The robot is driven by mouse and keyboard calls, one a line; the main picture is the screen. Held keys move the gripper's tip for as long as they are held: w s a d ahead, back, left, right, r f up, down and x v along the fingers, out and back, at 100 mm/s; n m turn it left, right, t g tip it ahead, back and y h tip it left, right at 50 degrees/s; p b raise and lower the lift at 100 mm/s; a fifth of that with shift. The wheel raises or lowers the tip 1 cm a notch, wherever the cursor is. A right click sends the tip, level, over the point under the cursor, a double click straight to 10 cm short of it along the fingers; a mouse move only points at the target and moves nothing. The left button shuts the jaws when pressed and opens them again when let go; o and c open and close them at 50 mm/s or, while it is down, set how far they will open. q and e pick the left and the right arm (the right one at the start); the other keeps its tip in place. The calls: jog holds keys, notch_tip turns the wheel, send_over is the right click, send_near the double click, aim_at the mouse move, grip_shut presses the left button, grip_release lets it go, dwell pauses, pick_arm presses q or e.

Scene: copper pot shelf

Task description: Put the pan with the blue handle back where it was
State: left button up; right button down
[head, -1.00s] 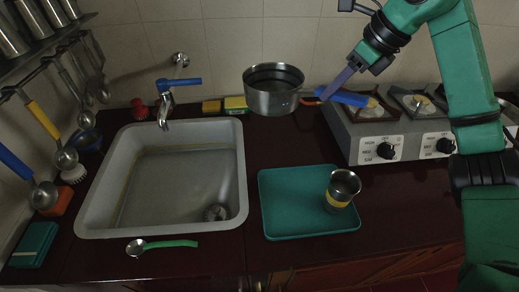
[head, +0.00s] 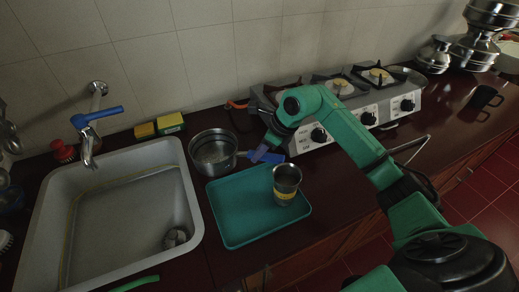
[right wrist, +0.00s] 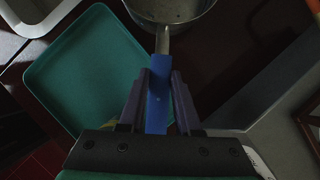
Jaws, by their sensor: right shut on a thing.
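The steel pan (head: 213,150) with the blue handle (head: 268,157) is upright between the sink and the stove, just behind the teal tray. My right gripper (head: 260,152) is shut on the blue handle, which points right. In the right wrist view the blue handle (right wrist: 157,100) lies between the two fingers, and part of the pan (right wrist: 170,10) shows at the top edge. The pan is low at the counter; I cannot tell whether its base touches it. My left gripper is not in view.
The teal tray (head: 235,222) holds a steel cup (head: 286,180) with a yellow band. The sink (head: 195,215) is left of the pan, with sponges (head: 171,123) behind. The stove (head: 300,143) stands right. Dark counter (head: 335,195) is free right of the tray.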

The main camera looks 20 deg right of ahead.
jog(key=c, duration=0.6)
grip_release()
jog(key=b+v, duration=0.2)
jog(key=v, duration=1)
